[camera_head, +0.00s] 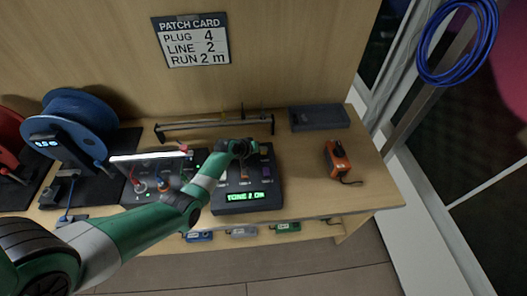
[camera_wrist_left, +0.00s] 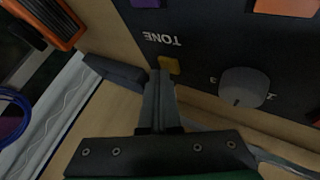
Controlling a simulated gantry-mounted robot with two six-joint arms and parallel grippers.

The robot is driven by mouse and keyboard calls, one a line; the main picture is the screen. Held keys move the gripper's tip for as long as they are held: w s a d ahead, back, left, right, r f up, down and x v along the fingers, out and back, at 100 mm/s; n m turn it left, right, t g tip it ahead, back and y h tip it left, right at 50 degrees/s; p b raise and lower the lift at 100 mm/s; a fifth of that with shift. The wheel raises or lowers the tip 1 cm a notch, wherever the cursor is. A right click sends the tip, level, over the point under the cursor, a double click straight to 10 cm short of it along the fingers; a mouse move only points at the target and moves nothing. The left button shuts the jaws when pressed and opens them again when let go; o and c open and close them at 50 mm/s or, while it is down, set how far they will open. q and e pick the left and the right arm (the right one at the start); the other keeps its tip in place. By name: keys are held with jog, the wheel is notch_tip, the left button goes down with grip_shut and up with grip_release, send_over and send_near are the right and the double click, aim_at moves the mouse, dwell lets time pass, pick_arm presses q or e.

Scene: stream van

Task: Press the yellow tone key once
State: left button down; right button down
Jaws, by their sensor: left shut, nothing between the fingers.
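The yellow tone key (camera_wrist_left: 169,65) shows in the left wrist view as a small square beside the upside-down word TONE on the black panel (camera_wrist_left: 215,50). My left gripper (camera_wrist_left: 160,76) is shut and empty, its tips right by the key and partly overlapping it. I cannot tell if they touch. In the head view the left gripper (camera_head: 243,150) is over the far part of the panel (camera_head: 271,186), and I cannot make out the yellow key there. The panel's green display (camera_head: 246,196) is lit and seems to read TONE 2.0M. My right gripper is in neither view.
A grey knob (camera_wrist_left: 243,87) and an orange key (camera_wrist_left: 287,6) sit near the yellow key. An orange device (camera_head: 338,160) stands right of the panel, a dark box (camera_head: 319,118) behind. A blue reel (camera_head: 75,120) is at left. A patch card (camera_head: 193,41) hangs on the wall.

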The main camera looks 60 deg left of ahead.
aim_at(262, 154)
pick_arm(q)
jog(key=shift+r+p, duration=0.85)
notch_tip(262, 154, up, 5)
jog(key=p, duration=0.4)
jog(key=shift+p, duration=0.4)
dwell(0.4)
